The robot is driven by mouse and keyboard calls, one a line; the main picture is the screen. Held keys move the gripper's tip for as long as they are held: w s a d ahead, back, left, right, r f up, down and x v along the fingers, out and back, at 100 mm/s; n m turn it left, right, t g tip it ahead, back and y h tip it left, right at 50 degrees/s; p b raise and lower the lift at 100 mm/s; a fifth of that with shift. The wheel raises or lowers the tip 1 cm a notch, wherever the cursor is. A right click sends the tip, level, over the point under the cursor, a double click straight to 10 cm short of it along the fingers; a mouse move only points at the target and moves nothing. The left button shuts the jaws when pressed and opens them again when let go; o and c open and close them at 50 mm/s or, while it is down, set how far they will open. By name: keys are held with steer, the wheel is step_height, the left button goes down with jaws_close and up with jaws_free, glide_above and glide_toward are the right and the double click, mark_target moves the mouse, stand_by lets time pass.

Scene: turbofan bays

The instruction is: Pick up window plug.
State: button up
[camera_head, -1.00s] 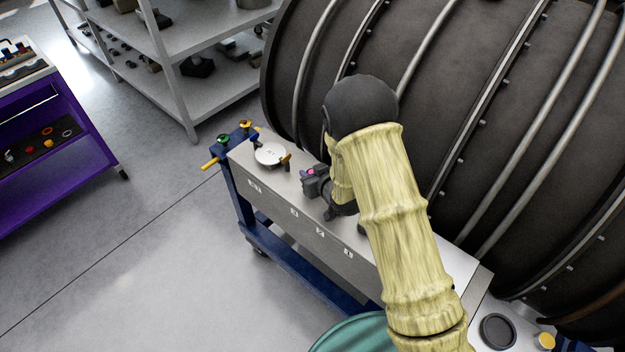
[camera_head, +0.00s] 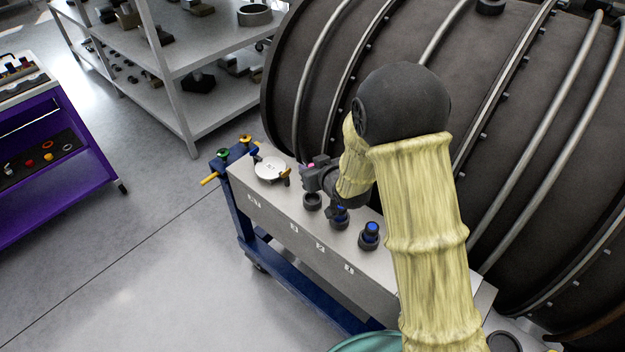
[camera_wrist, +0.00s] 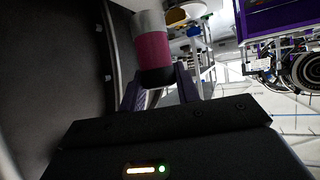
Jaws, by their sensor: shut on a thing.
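A cylindrical plug with a pale end, a magenta band and a black end (camera_wrist: 152,50), which I take as the window plug, stands between my fingers in the wrist view. In the head view only a small pink part of it (camera_head: 311,166) shows. My gripper (camera_head: 308,174) is shut on it and holds it over the grey cart top (camera_head: 292,212). In the wrist view the two fingers (camera_wrist: 158,90) flank its black end.
An apparently empty dark ring holder (camera_head: 312,201) and two blue-topped plugs in holders (camera_head: 339,216) (camera_head: 370,234) stand on the cart. A white round disc (camera_head: 269,168) lies at its left end. The big dark engine casing (camera_head: 330,70) rises close behind.

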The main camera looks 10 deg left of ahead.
steer(key=shift+r, duration=1.05)
stand_by(1.2)
